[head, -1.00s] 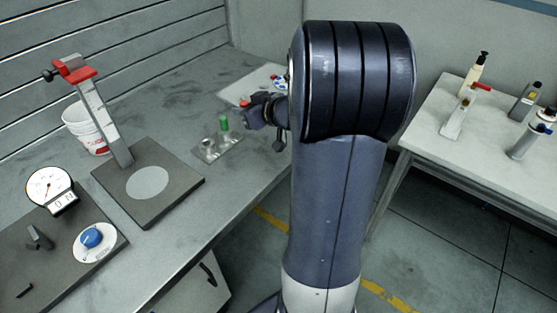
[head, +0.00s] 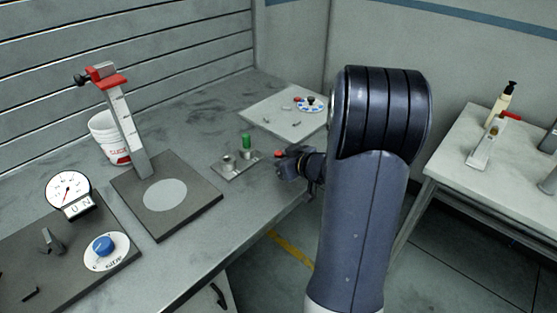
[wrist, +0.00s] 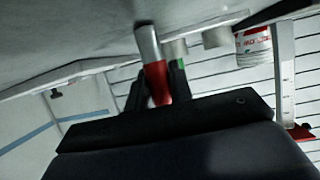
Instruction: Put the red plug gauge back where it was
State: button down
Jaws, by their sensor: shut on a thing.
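The red plug gauge (wrist: 158,82) is between my gripper's fingers (wrist: 157,90) in the wrist view, its bare metal end toward the bench surface, which lies at the top of that picture. In the head view only a little red (head: 279,153) shows at my gripper (head: 284,162). A small metal plate (head: 236,174) on the bench carries short grey cylinders, one (head: 228,164) with nothing coloured in it and one with a green gauge (head: 246,141) upright in it. My gripper is to the right of this plate and apart from it. The gap under the red gauge cannot be judged.
A white board (head: 268,108) with a small dial and small parts lies behind my gripper. A dark stand (head: 190,222) with a tilted post (head: 132,138) and a white bucket (head: 103,131) are to the left. The bench's front edge runs close under my arm.

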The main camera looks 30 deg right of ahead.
jog(key=shift+f, duration=0.15)
jog(key=c, duration=1.3)
grip_release()
jog(key=shift+o, duration=0.2)
jog(key=shift+r, duration=0.2)
jog(key=shift+s+d+r, duration=0.1)
jog(key=shift+s, duration=0.15)
jog(key=p+v, duration=0.1)
jog(key=v, duration=1)
jog(key=shift+s+r, duration=0.15)
jog(key=shift+r, duration=0.05)
